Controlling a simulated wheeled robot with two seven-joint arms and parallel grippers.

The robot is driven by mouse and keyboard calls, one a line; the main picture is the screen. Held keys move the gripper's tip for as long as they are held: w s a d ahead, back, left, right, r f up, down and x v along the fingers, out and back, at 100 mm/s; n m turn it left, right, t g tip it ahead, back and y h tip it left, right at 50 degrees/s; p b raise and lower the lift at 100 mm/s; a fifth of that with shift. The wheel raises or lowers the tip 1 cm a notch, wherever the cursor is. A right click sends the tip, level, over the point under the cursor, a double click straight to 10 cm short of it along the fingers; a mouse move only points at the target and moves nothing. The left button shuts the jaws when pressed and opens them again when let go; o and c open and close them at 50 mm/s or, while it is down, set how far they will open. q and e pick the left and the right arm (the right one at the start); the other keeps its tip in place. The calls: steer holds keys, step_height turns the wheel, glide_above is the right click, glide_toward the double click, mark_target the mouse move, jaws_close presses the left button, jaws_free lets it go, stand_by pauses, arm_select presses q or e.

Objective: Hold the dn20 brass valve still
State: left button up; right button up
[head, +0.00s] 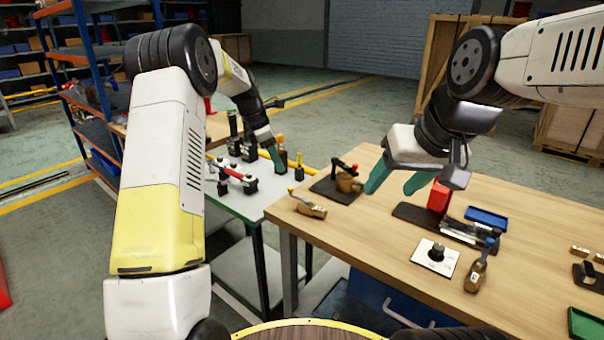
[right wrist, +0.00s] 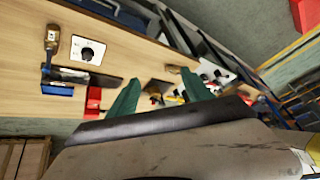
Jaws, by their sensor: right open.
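Three brass valve-like pieces show in the head view, and I cannot tell by marking which is the dn20 valve. One brass body (head: 348,183) with a red-and-black handle sits on a dark plate (head: 328,193). Another brass piece (head: 314,209) lies near the wooden table's left corner. A third (head: 474,278), with a blue handle, lies at the right. My right gripper (head: 396,184) is open above the table, just right of the plate-mounted piece. The right wrist view shows its parted fingers (right wrist: 160,95). My left gripper (head: 277,160) is over the grey-green table, its opening unclear.
A red block (head: 438,196), a blue tray (head: 486,217) and a white plate with a black knob (head: 436,256) stand on the wooden table (head: 370,245). A green tray (head: 588,325) is at the front right. Several small fixtures crowd the left table (head: 222,208).

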steer(key=w+a+n+g, duration=0.2)
steer(key=w+n, duration=0.1)
steer(key=w, duration=0.7)
steer(key=n+g+h, duration=0.2)
steer(key=n+g, duration=0.2)
steer(key=n, duration=0.3)
glide_above(311, 205)
step_height(311, 205, down, 20)
steer(key=shift+f, duration=0.25)
steer(key=shift+w+f+n, duration=0.1)
steer(key=shift+f+n, duration=0.2)
steer(key=shift+f, duration=0.45)
step_height(311, 205, down, 7)
steer(key=shift+r, duration=0.1)
steer(key=shift+c, duration=1.2)
